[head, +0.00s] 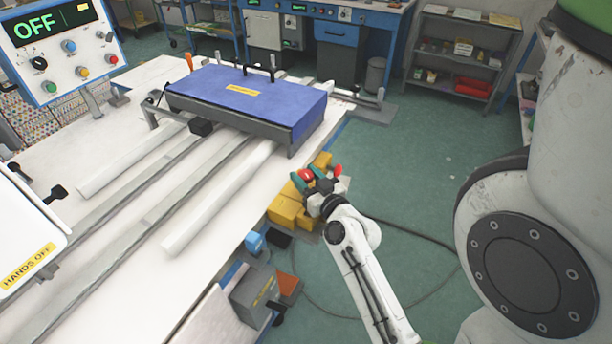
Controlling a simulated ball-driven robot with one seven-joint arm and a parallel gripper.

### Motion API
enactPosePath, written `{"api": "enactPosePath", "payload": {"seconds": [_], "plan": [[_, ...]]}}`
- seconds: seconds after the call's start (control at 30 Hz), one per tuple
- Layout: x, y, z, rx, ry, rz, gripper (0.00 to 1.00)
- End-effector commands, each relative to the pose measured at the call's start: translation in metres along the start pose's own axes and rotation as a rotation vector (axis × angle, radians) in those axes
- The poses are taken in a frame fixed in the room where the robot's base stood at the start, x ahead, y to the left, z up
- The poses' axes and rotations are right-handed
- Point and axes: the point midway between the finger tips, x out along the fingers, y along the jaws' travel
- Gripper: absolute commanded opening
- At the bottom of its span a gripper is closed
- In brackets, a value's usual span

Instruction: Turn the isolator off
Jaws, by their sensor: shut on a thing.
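The isolator looks to be a yellow box (285,211) mounted at the right edge of the white table, with a red knob (306,174) at its upper part. My gripper (308,176) reaches it from the lower right, with its teal-tipped fingers on either side of the red knob. The gripper is shut on the knob. The fingers and wrist hide part of the knob and box, so I cannot tell the knob's angle.
A control panel (60,50) at upper left displays "OFF". A blue-topped saddle (246,98) sits across rails on the white table (130,218). A cable lies on the green floor (420,185), which is otherwise mostly clear.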

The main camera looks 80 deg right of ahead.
Motion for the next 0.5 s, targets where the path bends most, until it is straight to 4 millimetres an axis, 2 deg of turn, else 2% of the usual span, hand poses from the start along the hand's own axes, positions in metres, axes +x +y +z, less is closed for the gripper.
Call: {"api": "enactPosePath", "payload": {"seconds": [0.03,0.27,0.5], "plan": [[0.0002,-0.0005,-0.0001,0.001,0.001,-0.001,0.47],[0.0002,-0.0004,0.0000,0.001,0.000,-0.001,0.68],[-0.0005,-0.0003,0.0003,0.000,0.000,-0.001,0.68]]}}
